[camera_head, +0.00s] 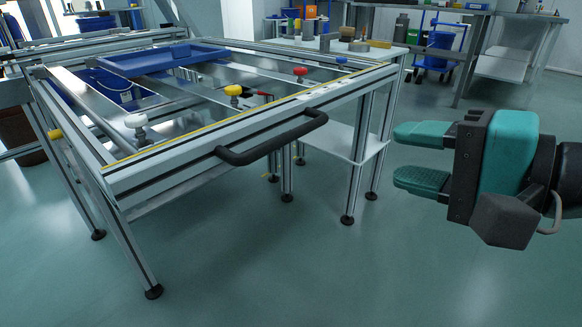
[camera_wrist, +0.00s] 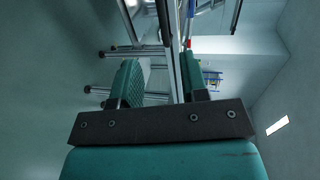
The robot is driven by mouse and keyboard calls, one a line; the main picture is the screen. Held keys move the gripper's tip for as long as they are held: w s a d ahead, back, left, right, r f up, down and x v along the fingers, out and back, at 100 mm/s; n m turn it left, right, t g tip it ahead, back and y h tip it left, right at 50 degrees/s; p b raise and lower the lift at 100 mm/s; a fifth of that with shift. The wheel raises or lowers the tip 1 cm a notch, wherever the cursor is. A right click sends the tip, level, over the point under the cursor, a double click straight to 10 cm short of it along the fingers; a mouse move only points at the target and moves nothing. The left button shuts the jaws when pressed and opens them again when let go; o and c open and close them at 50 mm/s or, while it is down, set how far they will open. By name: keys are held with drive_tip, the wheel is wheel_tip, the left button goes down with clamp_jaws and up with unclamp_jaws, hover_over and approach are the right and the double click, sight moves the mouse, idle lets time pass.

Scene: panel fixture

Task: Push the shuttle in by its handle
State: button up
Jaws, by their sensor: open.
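The black bow-shaped handle (camera_head: 280,141) is fixed to the front beam (camera_head: 155,174) of an aluminium frame in the head view. I take the shuttle to be the part that bears this handle; where it ends against the rest of the frame I cannot tell. My gripper (camera_head: 398,158) is open and empty, to the right of the handle and clear of it, with its teal fingers pointing left toward the frame. In the wrist view the two fingers (camera_wrist: 160,80) stand apart, with frame bars and legs beyond them. The handle cannot be made out clearly there.
The frame carries white, yellow and red knobs (camera_head: 300,71) and a blue tray (camera_head: 160,58). Its legs (camera_head: 140,250) reach the floor. A low white shelf (camera_head: 340,138) is behind the handle. A bench and blue cart (camera_head: 438,45) stand farther back. The floor in front is clear.

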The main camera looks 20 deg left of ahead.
drive_tip(key=a+p, duration=0.1)
drive_tip(key=p, duration=0.9)
approach(295, 137)
drive_tip(key=x, duration=1)
drive_tip(key=shift+w+a, duration=0.1)
drive_tip(key=shift+a, duration=0.25)
drive_tip(key=shift+c, duration=0.5)
clamp_jaws()
